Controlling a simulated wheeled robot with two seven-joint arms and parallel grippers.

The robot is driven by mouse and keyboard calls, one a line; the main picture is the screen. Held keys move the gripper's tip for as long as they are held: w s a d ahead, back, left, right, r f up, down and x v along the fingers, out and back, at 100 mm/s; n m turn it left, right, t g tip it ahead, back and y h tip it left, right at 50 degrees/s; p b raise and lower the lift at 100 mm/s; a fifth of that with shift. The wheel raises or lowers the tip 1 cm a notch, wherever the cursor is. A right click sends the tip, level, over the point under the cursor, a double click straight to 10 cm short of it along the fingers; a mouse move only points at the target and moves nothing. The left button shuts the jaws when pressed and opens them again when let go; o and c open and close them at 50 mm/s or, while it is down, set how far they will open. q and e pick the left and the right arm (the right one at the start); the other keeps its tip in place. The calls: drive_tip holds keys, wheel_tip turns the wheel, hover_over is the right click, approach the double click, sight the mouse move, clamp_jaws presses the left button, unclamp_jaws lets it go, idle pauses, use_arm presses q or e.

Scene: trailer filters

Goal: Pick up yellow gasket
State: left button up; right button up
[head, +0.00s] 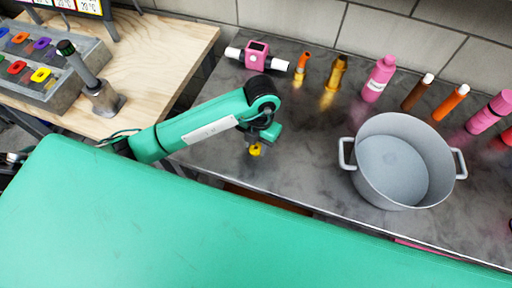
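A yellow gasket (41,75) sits on the grey block (84,62) at the far left, at its front right, beside a red one. My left gripper (256,147) points down over the front edge of the dark counter, well to the right of that block. A small yellow piece (255,150) shows at its fingertips. I cannot tell whether it is held, lies beneath, or is part of the gripper. The fingers are too small and hidden to show their opening. My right gripper is not in view.
Red, orange and purple pieces share the block. A grey post (103,98) stands on the wooden table (150,50). The dark counter (300,160) holds a pink device (256,54), several bottles along the wall, and a large grey pot (358,175). Counter left of the pot is clear.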

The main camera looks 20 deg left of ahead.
use_arm(q)
drive_tip(key=shift+c, duration=1.2)
drive_tip(key=shift+r, duration=0.45)
wheel_tip(320, 180, up, 11)
drive_tip(key=p, duration=0.1)
wheel_tip(320, 180, up, 8)
hover_over(256, 147)
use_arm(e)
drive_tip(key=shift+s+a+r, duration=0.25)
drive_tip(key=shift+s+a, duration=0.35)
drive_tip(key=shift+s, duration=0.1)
use_arm(q)
drive_tip(key=shift+d, duration=0.15)
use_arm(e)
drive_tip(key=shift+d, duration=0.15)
